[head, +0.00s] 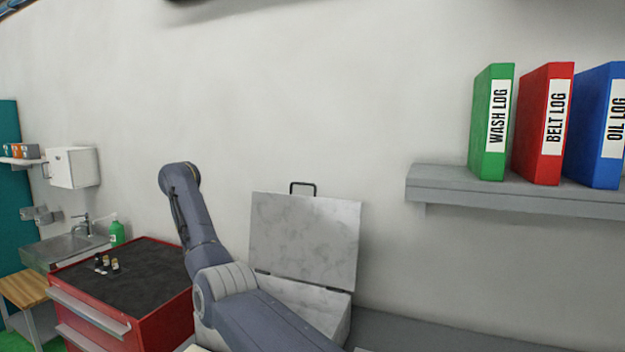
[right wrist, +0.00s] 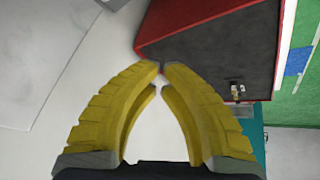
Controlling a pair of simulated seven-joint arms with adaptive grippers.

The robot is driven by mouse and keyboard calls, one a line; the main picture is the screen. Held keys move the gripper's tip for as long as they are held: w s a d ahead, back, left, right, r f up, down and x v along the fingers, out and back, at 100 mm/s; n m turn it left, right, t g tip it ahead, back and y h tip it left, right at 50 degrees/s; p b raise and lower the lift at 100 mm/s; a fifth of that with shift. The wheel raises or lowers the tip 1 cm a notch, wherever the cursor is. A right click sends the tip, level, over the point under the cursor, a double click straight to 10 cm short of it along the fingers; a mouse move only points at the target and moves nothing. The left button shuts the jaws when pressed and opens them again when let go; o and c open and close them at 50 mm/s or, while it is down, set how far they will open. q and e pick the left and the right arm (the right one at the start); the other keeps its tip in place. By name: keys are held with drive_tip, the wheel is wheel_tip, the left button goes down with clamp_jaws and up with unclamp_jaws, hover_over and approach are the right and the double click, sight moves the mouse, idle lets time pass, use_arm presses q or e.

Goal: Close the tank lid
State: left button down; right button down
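The tank lid (head: 305,236) is a grey marbled panel with a dark handle (head: 303,186) on its top edge. It stands open, nearly upright, hinged along its lower edge to the tank (head: 318,303), a pale box partly hidden by my arm. In the right wrist view, my right gripper (right wrist: 160,66) has yellow ribbed fingers with their tips brought together and nothing visible between them. A pale panel (right wrist: 40,55) lies to its left there; it may be the lid. My right gripper does not show in the head view. My left gripper is in neither view.
A grey shelf (head: 470,190) with binders is at right. A sink (head: 70,246) is at far left.

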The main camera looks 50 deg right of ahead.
drive_tip(key=s+d+r+m+g+h, duration=0.15)
drive_tip(key=s+d+r+m, duration=0.35)
drive_tip(key=s+d+r, duration=0.7)
drive_tip(key=s+d+r+m+g+h, duration=0.15)
drive_tip(key=s+d+r+m, duration=0.35)
drive_tip(key=s+d+r, duration=0.8)
drive_tip(key=shift+t, duration=0.3)
drive_tip(key=shift+w+r+x, duration=0.1)
drive_tip(key=shift+w+x, duration=0.35)
drive_tip(key=shift+x, duration=1.7)
drive_tip(key=shift+w+r+x, duration=0.1)
drive_tip(key=shift+w+x, duration=0.4)
drive_tip(key=shift+x, duration=1.7)
drive_tip(key=shift+w+r+x, duration=0.1)
drive_tip(key=shift+w+x, duration=0.35)
drive_tip(key=shift+x, duration=1.7)
drive_tip(key=shift+a, duration=0.15)
